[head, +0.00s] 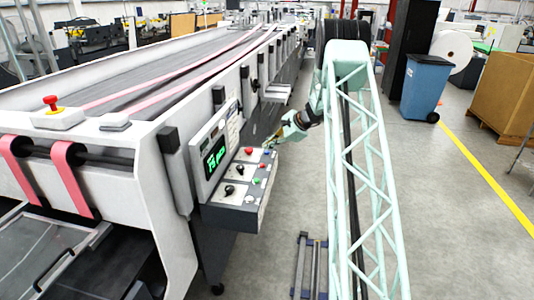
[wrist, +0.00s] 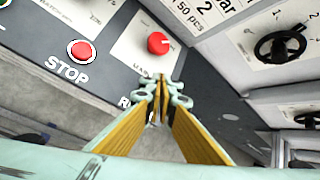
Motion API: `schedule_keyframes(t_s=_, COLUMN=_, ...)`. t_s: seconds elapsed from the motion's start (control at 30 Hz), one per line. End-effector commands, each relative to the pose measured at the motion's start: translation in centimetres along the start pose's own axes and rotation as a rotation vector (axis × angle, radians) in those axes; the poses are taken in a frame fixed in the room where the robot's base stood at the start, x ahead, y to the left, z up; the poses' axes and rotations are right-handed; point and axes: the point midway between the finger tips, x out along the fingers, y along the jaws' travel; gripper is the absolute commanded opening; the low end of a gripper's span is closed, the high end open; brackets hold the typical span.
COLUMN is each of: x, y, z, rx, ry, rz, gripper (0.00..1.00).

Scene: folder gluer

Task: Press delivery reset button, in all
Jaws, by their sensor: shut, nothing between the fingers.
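The delivery control panel (head: 240,180) sticks out from the machine's side in the head view, with coloured buttons and black knobs. My gripper (head: 274,143) is at the panel's far right end. In the wrist view my gripper (wrist: 160,82) is shut and empty, with its fingertips over the panel edge below a red rotary knob (wrist: 158,43). A red button (wrist: 80,50) labelled STOP is to the left. I cannot tell whether the fingertips touch the panel.
A green-lit display (head: 215,157) stands above the panel. The machine's side with black handwheels (wrist: 280,45) runs close on the right in the wrist view. An orange-red emergency stop (head: 50,102) sits on the near frame.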

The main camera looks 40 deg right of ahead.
Motion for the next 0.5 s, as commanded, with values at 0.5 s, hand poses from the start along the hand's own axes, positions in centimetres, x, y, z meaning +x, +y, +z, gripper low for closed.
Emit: schedule_keyframes(t_s=0.5, x=0.53, y=0.38, z=-0.39, rx=0.000, ry=0.000, rz=0.000, gripper=0.00)
